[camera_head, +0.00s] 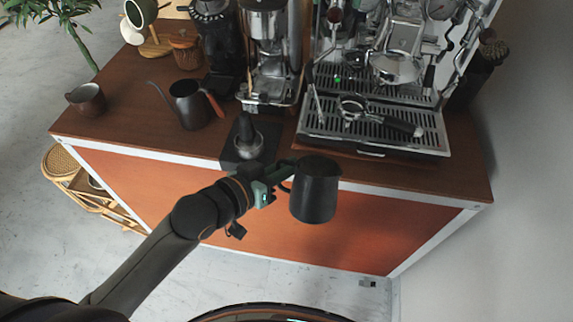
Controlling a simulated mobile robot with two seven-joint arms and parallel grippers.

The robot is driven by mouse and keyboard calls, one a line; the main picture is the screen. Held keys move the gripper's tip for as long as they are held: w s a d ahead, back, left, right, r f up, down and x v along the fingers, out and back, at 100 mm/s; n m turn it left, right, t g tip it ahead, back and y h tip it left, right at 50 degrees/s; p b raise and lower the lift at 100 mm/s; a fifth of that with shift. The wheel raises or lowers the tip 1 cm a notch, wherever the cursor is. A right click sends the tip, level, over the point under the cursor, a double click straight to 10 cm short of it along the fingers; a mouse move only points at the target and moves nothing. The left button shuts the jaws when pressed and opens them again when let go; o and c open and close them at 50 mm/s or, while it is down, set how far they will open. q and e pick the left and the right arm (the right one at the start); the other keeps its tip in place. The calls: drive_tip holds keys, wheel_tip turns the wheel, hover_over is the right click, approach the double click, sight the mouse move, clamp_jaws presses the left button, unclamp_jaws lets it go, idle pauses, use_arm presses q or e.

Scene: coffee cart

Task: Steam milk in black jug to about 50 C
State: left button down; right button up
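The black jug (315,190) is upright in front of the cart's front edge, right of picture centre. My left gripper (282,174) reaches in from the left and is shut on the jug's handle side. The inside of the jug is mostly hidden, so I cannot tell how much milk is in it. The espresso machine (375,110) stands on the cart behind the jug. A thin metal wand (317,96) hangs at its left side, apart from the jug. My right gripper is not in view.
A portafilter (352,106) lies on the drip tray. A tamper (247,138) sits on a dark stand at the front edge. A kettle (187,104), a cup (87,99) and grinders (268,50) occupy the left and back. The wood counter (130,115) is clear between cup and kettle.

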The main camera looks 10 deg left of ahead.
sight(336, 9)
use_arm(q)
drive_tip(key=w, duration=0.2)
drive_tip(key=w+f, duration=0.1)
drive_tip(key=w, duration=0.1)
drive_tip(key=w+f, duration=0.1)
drive_tip(key=w, duration=0.1)
drive_tip(key=shift+w+a, duration=0.1)
drive_tip(key=shift+w, duration=0.3)
drive_tip(key=shift+w+a+r, duration=0.1)
drive_tip(key=shift+w+r, duration=3.65)
drive_tip(key=shift+w, duration=0.25)
drive_tip(key=shift+w+r, duration=0.1)
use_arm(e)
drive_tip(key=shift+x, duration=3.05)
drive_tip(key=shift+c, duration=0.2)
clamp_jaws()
